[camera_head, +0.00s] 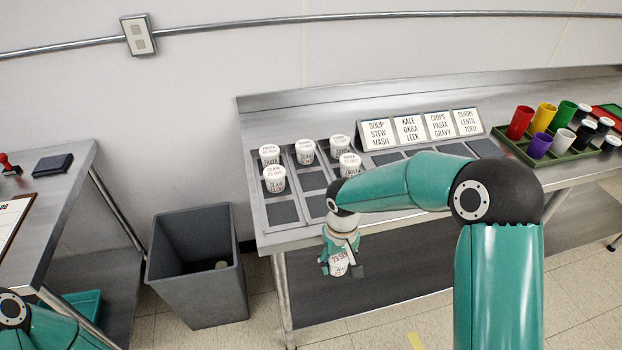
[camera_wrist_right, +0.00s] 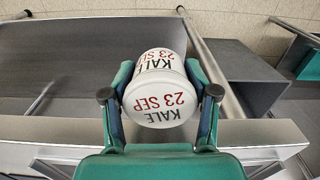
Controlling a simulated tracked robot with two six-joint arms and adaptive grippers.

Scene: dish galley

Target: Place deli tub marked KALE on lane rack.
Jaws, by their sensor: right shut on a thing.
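The white deli tub marked KALE, 23 SEP (camera_wrist_right: 160,92), is between the fingers of my right gripper (camera_wrist_right: 160,95) in the right wrist view. My right gripper is shut on it. In the head view my right gripper (camera_head: 341,262) points down in front of the steel table's front edge and holds the tub (camera_head: 340,265) below table height. The lane rack (camera_head: 284,213) lies on the table, with several white lidded tubs in its left lanes. Signs (camera_head: 409,130) stand behind it, one reading KALE, OKRA, LEEK. My left gripper is not in view.
A grey bin (camera_head: 197,285) stands on the floor left of the table. A green tray (camera_head: 515,148) with several coloured cups is at the table's right. A second table at left holds a dark pad (camera_head: 53,164) and a clipboard (camera_head: 12,215). The rack's right lanes look empty.

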